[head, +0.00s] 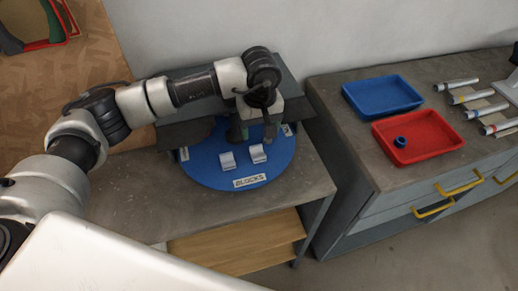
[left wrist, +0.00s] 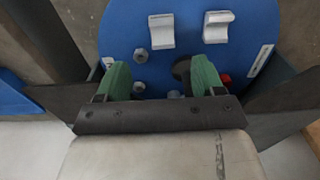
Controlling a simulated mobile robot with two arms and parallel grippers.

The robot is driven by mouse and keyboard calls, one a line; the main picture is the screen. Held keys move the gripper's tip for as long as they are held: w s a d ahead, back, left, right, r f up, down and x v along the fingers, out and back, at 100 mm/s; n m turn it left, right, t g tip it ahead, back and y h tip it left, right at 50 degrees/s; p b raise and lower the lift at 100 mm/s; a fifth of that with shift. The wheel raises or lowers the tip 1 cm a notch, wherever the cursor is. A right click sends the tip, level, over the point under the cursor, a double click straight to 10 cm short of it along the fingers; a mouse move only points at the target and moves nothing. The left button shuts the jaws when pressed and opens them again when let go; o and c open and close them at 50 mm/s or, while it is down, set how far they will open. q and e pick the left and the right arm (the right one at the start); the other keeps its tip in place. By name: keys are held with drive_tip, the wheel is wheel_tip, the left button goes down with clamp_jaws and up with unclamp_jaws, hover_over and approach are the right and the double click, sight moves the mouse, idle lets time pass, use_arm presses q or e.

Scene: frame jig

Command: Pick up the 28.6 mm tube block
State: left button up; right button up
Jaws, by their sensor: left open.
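Two pale grey blocks lie on a round blue board (head: 205,172) marked BLOCKS: a left block (head: 227,160) and a right block (head: 258,153). They also show in the left wrist view as a left block (left wrist: 161,32) and a right block (left wrist: 217,28), each with a curved lip. I cannot read a size on either, so which is the 28.6 mm one is unclear. My left gripper (head: 254,132) is open above the back part of the board. In the left wrist view its green fingertips (left wrist: 160,78) are apart and empty, short of both blocks. My right gripper is out of view.
Small hex parts (left wrist: 140,55) and a red piece (left wrist: 226,79) lie on the board near the fingers. On the right bench are a blue tray (head: 382,95), a red tray (head: 430,150) holding a blue ring (head: 400,142), and several tubes (head: 468,98).

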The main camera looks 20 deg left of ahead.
use_arm(q)
drive_tip(key=p, duration=0.1)
hover_over(257, 153)
drive_tip(key=f, duration=0.3)
drive_tip(key=d+f, duration=0.1)
drive_tip(key=shift+s+f, duration=0.2)
drive_tip(key=shift+s, duration=0.15)
drive_tip(key=f+p, duration=0.2)
drive_tip(key=f, duration=0.1)
drive_tip(key=a+f, duration=0.1)
drive_tip(key=f, duration=0.1)
drive_tip(key=shift+w+p, duration=0.3)
drive_tip(key=shift+p, duration=0.1)
drive_tip(key=shift+f, duration=0.2)
drive_tip(key=c, duration=1)
drive_tip(key=shift+r, duration=0.1)
